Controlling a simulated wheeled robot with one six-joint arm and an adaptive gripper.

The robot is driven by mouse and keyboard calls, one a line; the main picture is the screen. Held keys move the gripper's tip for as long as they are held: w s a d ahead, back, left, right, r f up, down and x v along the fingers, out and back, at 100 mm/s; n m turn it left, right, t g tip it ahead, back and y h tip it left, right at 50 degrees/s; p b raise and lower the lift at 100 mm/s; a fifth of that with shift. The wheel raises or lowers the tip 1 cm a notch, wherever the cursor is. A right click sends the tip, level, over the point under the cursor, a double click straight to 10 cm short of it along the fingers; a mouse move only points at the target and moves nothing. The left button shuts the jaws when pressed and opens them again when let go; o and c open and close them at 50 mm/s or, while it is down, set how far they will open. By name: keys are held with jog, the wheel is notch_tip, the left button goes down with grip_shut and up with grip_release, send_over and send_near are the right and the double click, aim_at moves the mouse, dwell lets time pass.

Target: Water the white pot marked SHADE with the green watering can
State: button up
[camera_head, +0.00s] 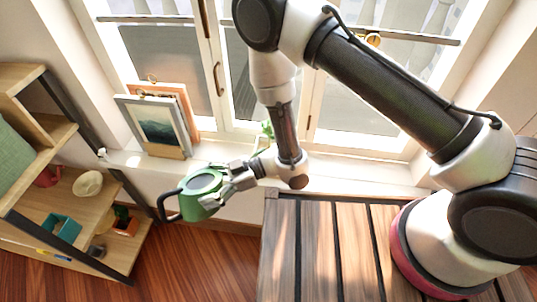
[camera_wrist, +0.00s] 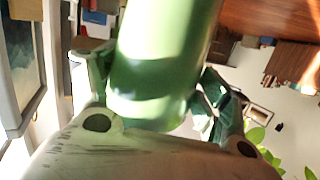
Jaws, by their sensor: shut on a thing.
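The green watering can (camera_head: 198,192) is in my gripper (camera_head: 228,178), off the floor in front of the window sill in the head view. Its dark curved handle (camera_head: 163,207) points left, away from my gripper. In the wrist view the can's green body (camera_wrist: 160,65) fills the space between my two fingers, and they are shut on it. I see no white pot marked SHADE in either view. Green leaves show behind my arm by the sill (camera_head: 268,130), but no pot or marking can be made out beneath them.
Framed pictures (camera_head: 160,128) lean on the left part of the window sill (camera_head: 330,186). A wooden shelf (camera_head: 60,205) with small items stands at left. A slatted wooden surface (camera_head: 315,250) lies below my arm. Leaves (camera_wrist: 255,135) show at lower right in the wrist view.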

aim_at(203, 181)
jog(key=shift+r, duration=0.2)
jog(key=shift+r+y, duration=0.4)
jog(key=shift+r, duration=0.15)
jog(key=shift+r, duration=0.4)
jog(key=shift+r+m+g+y, duration=0.3)
jog(key=shift+r+y, duration=0.1)
dwell(3.3)
dwell(0.8)
jog(key=shift+w+f+n+t+h, duration=0.15)
jog(key=shift+f+n+t+h, duration=0.35)
jog(key=shift+f+h, duration=0.9)
jog(key=shift+f, duration=0.15)
